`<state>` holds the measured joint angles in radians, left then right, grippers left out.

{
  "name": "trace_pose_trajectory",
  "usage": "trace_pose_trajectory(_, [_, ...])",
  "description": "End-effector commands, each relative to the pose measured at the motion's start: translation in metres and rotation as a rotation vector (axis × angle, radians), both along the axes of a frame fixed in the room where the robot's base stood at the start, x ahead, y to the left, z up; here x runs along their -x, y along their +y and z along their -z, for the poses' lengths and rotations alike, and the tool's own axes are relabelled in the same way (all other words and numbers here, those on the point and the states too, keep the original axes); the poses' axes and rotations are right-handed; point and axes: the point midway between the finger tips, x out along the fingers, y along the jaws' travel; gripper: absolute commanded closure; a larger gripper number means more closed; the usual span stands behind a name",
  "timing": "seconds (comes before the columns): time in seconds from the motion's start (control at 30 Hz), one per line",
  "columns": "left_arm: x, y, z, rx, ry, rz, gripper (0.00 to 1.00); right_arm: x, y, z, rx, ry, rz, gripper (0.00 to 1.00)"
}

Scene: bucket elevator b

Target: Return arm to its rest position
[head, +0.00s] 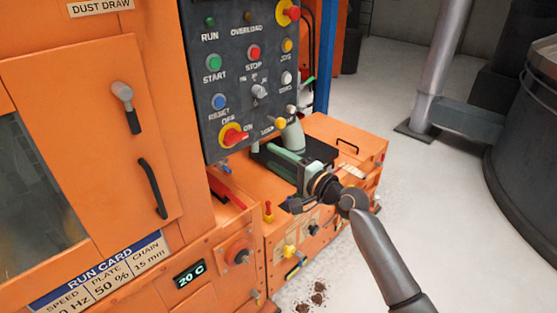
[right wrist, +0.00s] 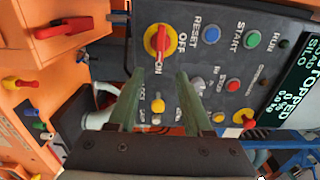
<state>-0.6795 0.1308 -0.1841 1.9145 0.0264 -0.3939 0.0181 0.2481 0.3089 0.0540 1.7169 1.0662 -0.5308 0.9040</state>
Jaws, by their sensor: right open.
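My right gripper (head: 279,156) is in front of the lower right part of the dark control panel (head: 227,75) in the head view, with my arm coming in from the lower right. In the right wrist view its two green fingers (right wrist: 161,74) are spread apart with nothing between them. They point toward the panel, near the red and yellow ON/OFF switch (right wrist: 159,41). That switch also shows in the head view (head: 235,134). I cannot tell the exact gap between the fingertips and the panel. My left gripper is not in view.
An orange cabinet with a door handle (head: 153,188) stands at left. A low orange unit (head: 349,144) lies below and behind my right gripper. A grey pipe (head: 440,60) and a dark round tank (head: 525,130) stand at right. The grey floor (head: 440,210) between is open.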

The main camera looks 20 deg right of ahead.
Motion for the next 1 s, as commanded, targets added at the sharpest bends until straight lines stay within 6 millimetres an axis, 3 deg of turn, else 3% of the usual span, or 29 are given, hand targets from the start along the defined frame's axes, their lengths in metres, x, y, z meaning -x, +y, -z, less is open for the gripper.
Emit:
trace_pose_trajectory(0.57, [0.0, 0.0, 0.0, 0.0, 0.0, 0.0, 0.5, 0.005, -0.001, 0.0, 0.0, 0.0, 0.0, 0.5])
trace_pose_trajectory(0.67, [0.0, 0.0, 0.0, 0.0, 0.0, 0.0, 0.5, 0.008, 0.001, 0.01, 0.027, 0.01, 0.002, 0.5])
trace_pose_trajectory(0.77, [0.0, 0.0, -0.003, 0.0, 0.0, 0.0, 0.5, 0.021, 0.008, 0.044, 0.134, 0.043, 0.006, 0.5])
trace_pose_trajectory(0.87, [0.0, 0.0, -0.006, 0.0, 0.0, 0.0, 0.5, 0.049, 0.02, 0.1, 0.335, 0.095, -0.001, 0.5])
trace_pose_trajectory(1.0, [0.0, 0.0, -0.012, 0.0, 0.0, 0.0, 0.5, 0.114, 0.041, 0.184, 0.695, 0.158, -0.067, 0.5])
